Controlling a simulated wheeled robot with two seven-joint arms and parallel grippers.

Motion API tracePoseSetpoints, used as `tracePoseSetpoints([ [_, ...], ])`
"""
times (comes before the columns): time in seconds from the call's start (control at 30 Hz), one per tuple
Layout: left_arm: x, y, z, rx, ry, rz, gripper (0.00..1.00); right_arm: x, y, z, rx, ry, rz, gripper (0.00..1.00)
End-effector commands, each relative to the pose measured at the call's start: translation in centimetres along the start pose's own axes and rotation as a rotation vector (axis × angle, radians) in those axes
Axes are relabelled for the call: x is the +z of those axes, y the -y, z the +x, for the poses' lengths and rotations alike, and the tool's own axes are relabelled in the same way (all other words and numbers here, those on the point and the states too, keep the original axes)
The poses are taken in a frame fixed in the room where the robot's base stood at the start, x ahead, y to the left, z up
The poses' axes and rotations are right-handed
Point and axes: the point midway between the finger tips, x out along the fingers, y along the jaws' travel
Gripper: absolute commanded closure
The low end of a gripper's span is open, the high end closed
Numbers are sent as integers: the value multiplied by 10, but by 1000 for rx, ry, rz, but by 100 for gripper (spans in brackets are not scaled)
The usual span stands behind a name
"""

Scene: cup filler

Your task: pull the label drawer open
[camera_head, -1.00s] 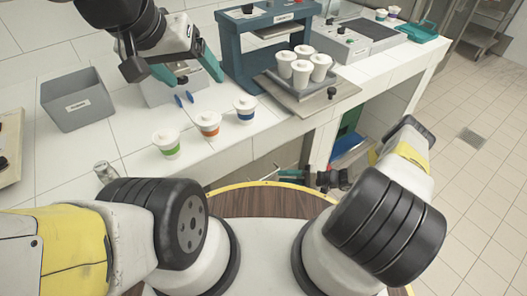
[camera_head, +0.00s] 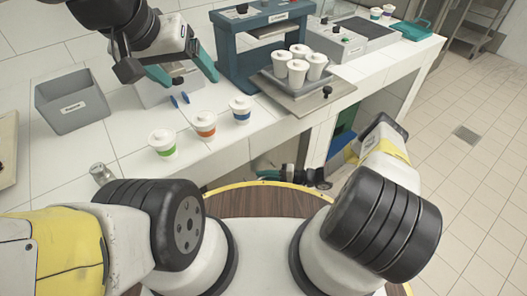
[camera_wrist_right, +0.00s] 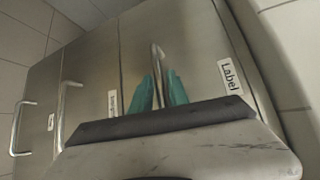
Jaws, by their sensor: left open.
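The label drawer (camera_wrist_right: 200,55) is a grey metal front with a white tag (camera_wrist_right: 230,77) reading "Label", in the right wrist view. Its upright metal bar handle (camera_wrist_right: 158,62) stands between the teal fingers of my right gripper (camera_wrist_right: 160,88). I cannot tell whether the fingers press on the bar. The drawer looks shut. In the head view my right gripper (camera_head: 268,172) is low under the counter's front edge, partly hidden. My left gripper (camera_head: 182,72) is open and empty above the counter, behind the cups.
Two more drawer fronts with bar handles (camera_wrist_right: 70,105) (camera_wrist_right: 20,130) lie to the left. On the counter (camera_head: 110,130) stand three lidded cups (camera_head: 204,125), a grey bin (camera_head: 72,100), and a blue press frame (camera_head: 235,55) with a tray of white cups (camera_head: 298,65).

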Motion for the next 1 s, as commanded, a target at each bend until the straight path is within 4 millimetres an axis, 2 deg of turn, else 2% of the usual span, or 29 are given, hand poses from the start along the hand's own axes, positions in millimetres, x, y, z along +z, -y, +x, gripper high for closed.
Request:
tracePoseSetpoints([
  [0.03,0,0,0,0,0,0,21,0,0,0,0,0,0,92],
  [0.1,0,0,0,0,0,0,21,0,0,0,0,0,0,100],
  [1.0,0,0,0,0,0,0,21,0,0,-1,2,0,0,100],
])
